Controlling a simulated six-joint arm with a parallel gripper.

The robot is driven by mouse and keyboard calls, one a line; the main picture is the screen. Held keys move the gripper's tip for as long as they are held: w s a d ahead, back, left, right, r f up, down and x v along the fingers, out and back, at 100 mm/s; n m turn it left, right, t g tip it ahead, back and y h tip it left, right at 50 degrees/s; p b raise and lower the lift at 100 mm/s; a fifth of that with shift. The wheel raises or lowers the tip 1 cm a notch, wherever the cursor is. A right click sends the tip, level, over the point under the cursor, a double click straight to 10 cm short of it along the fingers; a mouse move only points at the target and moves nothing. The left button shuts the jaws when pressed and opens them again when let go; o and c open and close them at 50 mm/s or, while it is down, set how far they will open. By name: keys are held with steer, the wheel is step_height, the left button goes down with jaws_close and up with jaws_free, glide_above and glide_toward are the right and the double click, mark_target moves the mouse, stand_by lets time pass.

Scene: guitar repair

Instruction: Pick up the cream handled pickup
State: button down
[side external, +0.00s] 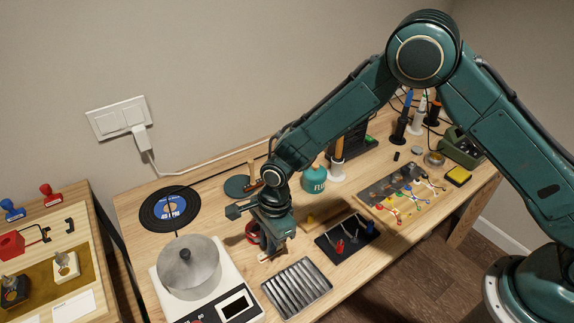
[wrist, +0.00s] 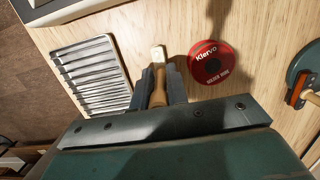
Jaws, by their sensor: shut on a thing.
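A cream pickup (side external: 66,266) with a metal knob-like handle sits on the wooden panel of the left bench, beside a black one (side external: 15,291). My gripper (side external: 267,249) is well to its right, low over the main bench. In the wrist view my gripper (wrist: 159,76) is shut on a wooden-handled tool (wrist: 158,92) with a pale, block-like end beyond the fingertips. I cannot tell whether the tool touches the bench. The cream pickup is not in the wrist view.
A ridged metal tray (side external: 296,288) lies in front of my gripper, and a pot (side external: 189,268) stands on a white scale to the left. A red solder wire spool (wrist: 210,62) is close beside the fingers. A black record (side external: 170,209) lies behind the pot.

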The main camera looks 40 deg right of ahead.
steer(key=shift+r, duration=0.2)
step_height(320, 180, up, 20)
steer(key=shift+f, duration=0.15)
stand_by(0.5)
stand_by(0.5)
